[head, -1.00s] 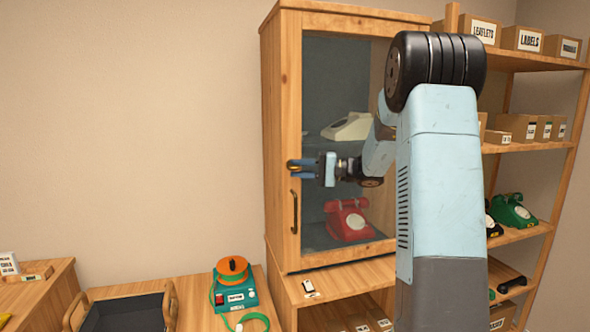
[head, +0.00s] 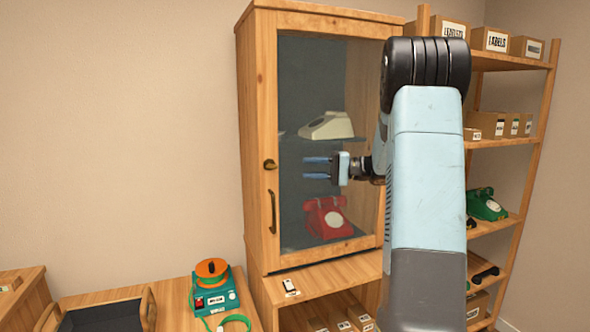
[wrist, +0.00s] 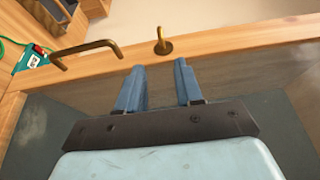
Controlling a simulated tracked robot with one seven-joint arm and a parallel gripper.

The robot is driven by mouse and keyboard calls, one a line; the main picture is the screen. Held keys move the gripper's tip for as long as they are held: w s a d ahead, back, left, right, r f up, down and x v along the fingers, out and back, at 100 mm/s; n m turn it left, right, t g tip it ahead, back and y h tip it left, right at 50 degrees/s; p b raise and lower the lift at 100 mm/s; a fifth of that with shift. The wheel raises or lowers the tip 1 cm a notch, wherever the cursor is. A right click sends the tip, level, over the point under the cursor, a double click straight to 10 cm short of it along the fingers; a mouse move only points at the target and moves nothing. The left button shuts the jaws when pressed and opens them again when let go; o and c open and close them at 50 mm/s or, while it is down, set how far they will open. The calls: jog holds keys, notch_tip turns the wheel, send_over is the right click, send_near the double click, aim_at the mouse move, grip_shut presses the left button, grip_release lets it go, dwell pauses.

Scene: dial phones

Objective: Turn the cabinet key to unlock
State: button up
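The cabinet key (head: 269,164) is a small brass piece on the left door stile, above the brass door handle (head: 272,212). My gripper (head: 304,168) is in front of the glass, to the right of the key and apart from it, its two blue fingers pointing left. In the wrist view the key (wrist: 162,46) stands out from the wooden frame beyond the fingertips. The fingers (wrist: 157,64) are spread with nothing between them. The wooden cabinet (head: 256,100) has its glass door closed. A red dial phone (head: 327,217) and a cream one (head: 327,125) stand inside.
An open shelf rack (head: 520,140) with boxes and a green phone (head: 484,205) stands to the right. A teal device (head: 213,298) and a dark tray (head: 95,318) are on the low bench at left.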

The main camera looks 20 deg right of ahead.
jog(key=v, duration=0.3)
jog(key=shift+d, duration=0.1)
dwell(0.4)
jog(key=s+a+n+g+h, duration=0.2)
jog(key=s+a+g+h, duration=0.4)
jog(key=s+a, duration=0.9)
jog(key=s+f+n+t+h, duration=0.2)
jog(key=s+h, duration=0.8)
jog(key=s, duration=0.8)
jog(key=shift+a+f+n+t+h, duration=0.4)
jog(key=shift+f+t, duration=0.3)
jog(key=shift+t, duration=0.5)
jog(key=shift+s, duration=0.1)
jog(key=shift+c, duration=0.3)
